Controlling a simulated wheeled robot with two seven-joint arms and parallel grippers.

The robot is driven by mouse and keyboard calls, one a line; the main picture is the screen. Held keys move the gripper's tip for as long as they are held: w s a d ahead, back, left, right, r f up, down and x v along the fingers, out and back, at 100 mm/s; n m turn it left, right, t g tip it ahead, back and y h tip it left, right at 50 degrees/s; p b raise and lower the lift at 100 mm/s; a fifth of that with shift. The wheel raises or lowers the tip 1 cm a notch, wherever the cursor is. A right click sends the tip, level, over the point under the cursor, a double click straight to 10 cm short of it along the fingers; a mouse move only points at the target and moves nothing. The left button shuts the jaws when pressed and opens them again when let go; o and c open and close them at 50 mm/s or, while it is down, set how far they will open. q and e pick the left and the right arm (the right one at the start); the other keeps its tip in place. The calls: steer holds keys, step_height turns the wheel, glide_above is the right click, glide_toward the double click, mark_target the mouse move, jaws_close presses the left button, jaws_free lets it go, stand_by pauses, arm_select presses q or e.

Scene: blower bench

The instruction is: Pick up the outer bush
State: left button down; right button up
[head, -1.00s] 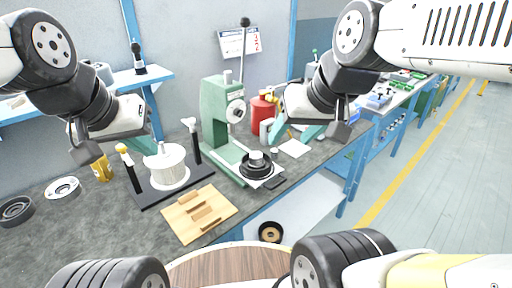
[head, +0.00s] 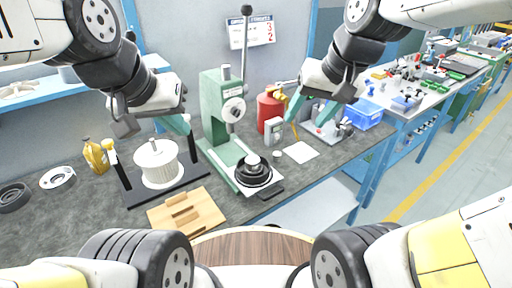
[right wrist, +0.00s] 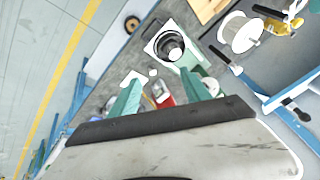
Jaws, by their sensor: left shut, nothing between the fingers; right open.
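I cannot tell for sure which part is the outer bush. A small pale round piece (head: 277,156) stands on the bench beside a white sheet; it also shows in the right wrist view (right wrist: 153,73). A silver cylindrical part (head: 253,163) sits in a black ring (head: 252,177) on the green press's base. My right gripper (head: 311,112) is open and empty, above the bench behind the white sheet; its teal fingers are spread in the right wrist view (right wrist: 165,92). My left gripper (head: 180,126) is shut and empty near the white spool.
The green press (head: 214,105) stands mid-bench. The white spool (head: 158,165) on a black base, wooden block (head: 187,211) and yellow bottle (head: 95,156) are left. A white sheet (head: 300,151) lies flat.

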steer(key=w+a+f+m+g, duration=0.1)
steer(key=w+a+f, duration=0.2)
steer(key=w, duration=0.1)
steer(key=w+a+f+g, duration=0.1)
steer(key=w+a+f, duration=0.15)
steer(key=w, duration=0.25)
steer(key=m+g+h, duration=0.1)
steer(key=g+h, duration=0.1)
glide_above(253, 159)
steer(key=f, duration=1.2)
steer(key=shift+s, duration=0.2)
steer(key=shift+h, duration=0.3)
step_height(253, 159, down, 8)
steer(key=shift+w+f, duration=0.15)
steer(key=shift+f, duration=0.05)
jaws_close()
